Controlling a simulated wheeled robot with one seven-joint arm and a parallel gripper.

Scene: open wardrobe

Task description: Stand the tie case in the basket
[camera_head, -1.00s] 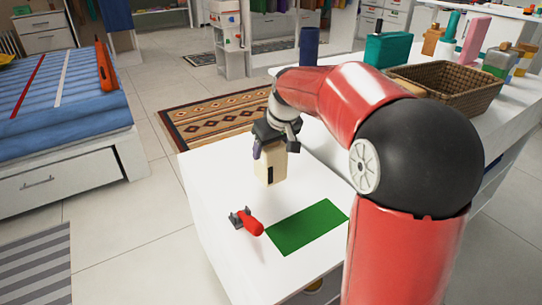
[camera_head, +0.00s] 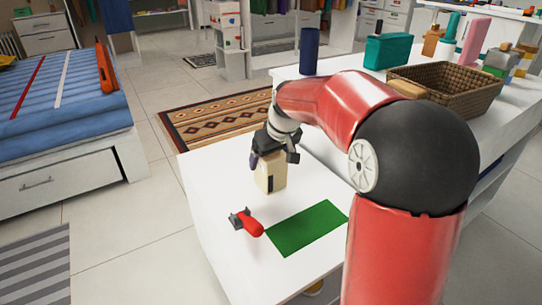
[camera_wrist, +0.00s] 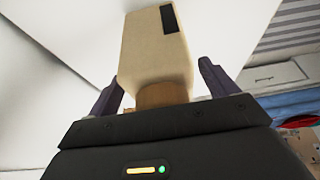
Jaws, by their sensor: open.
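A dark blue upright cylinder (camera_head: 309,51), which may be the tie case, stands at the left end of the white counter; I cannot tell for sure. The brown woven basket (camera_head: 470,98) is on the same counter, partly hidden by my arm. My gripper (camera_head: 268,158) is over the near white table, well away from both. It is open around the tan neck of a beige bottle-like block (camera_head: 271,174). In the wrist view, this block (camera_wrist: 150,50) sits between the spread fingers (camera_wrist: 165,92), with gaps beside its neck. The block appears to stand on the table.
A green mat (camera_head: 306,228) and a red-handled clamp (camera_head: 247,222) lie on the near table. A tan-topped item (camera_head: 407,89) shows at the basket's left end.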

